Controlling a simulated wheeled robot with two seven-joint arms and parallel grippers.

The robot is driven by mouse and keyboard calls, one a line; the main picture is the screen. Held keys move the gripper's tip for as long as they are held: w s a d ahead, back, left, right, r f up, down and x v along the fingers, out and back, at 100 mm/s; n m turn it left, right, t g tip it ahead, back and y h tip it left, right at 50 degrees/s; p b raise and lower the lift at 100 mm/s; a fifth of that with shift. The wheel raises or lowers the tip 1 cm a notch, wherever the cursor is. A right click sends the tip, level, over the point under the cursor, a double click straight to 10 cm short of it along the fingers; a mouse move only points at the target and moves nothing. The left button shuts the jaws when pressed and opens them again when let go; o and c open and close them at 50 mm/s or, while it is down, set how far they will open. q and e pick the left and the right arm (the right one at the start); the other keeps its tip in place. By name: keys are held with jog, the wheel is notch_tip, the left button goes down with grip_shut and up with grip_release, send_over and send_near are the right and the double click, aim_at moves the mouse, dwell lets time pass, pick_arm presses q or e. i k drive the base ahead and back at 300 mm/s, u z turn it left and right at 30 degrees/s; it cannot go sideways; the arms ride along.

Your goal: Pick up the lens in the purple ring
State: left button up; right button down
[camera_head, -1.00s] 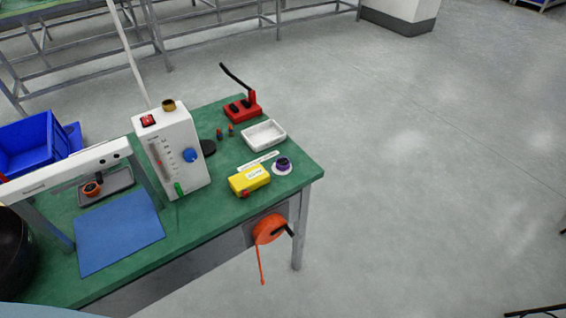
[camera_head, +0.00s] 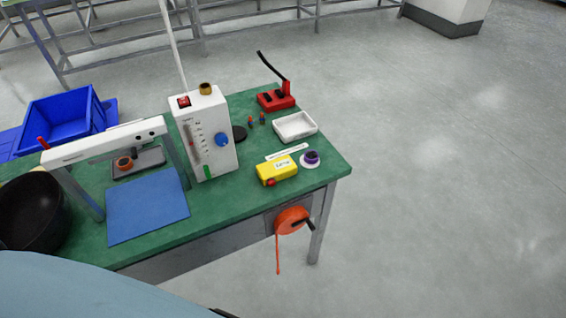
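The lens in the purple ring (camera_head: 312,157) is a small dark disc with a purple rim. It rests on a round white pad (camera_head: 309,164) near the right end of the green table (camera_head: 230,210). A yellow box (camera_head: 277,171) with a label and a red knob stands just left of it. A second small ring, orange with a dark middle (camera_head: 124,163), sits on a grey tray (camera_head: 139,163) under the white frame at the left. Neither of my grippers is in view.
A white flow-meter box (camera_head: 205,135) stands mid-table. A white tray (camera_head: 295,126) and a red lever device (camera_head: 276,98) are behind the lens. A blue mat (camera_head: 147,211), a black bowl (camera_head: 32,212) and a blue crate (camera_head: 63,120) are at left. An orange reel (camera_head: 291,220) hangs at the front. Floor is clear at right.

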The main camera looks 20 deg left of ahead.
aim_at(310, 157)
jog(key=u, duration=0.1)
jog(key=k, duration=0.45)
jog(key=u, duration=1.4)
jog(key=i, duration=1.05)
jog(key=z, duration=0.6)
